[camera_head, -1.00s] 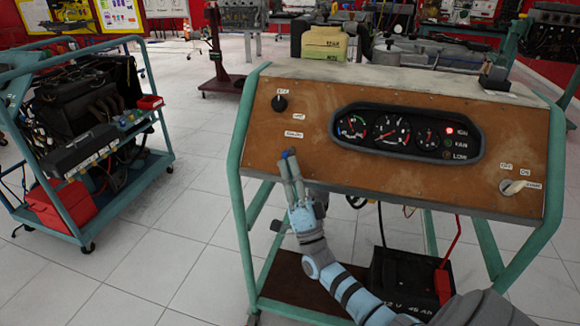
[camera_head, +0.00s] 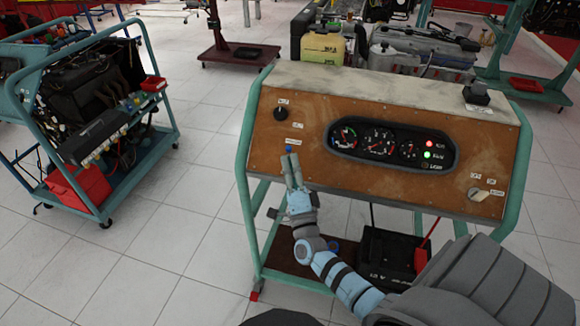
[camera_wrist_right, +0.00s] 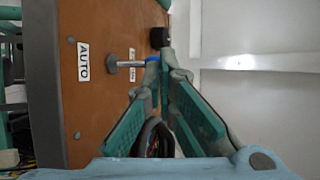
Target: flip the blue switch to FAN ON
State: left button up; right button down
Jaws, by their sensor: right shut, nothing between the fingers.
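The blue switch (camera_head: 289,150) is on the left part of the brown panel (camera_head: 310,95), below a black knob (camera_head: 281,114). In the right wrist view its metal lever (camera_wrist_right: 128,64) sticks out between two labels, one reading AUTO (camera_wrist_right: 83,62), and the blue tip (camera_wrist_right: 152,60) is beside my fingertips. My right gripper (camera_head: 290,157) is shut and empty, pointing up just below the switch. Whether it touches the tip I cannot tell. On the gauge cluster, a red lamp (camera_head: 429,143) and the green lamp (camera_head: 427,155) below it are lit. My left gripper is not in view.
A key switch (camera_head: 478,195) is at the panel's right end. The teal frame (camera_head: 243,165) surrounds the panel, with a black battery (camera_head: 385,255) below. Another engine cart (camera_head: 90,120) stands at the left. Tiled floor is clear between them.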

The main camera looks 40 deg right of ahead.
jog(key=a+r+v, duration=0.1)
jog(key=r+v, duration=0.1)
jog(key=v, duration=1.2)
jog(key=shift+s+r, duration=0.25)
jog(key=shift+s, duration=0.05)
jog(key=shift+d, duration=0.15)
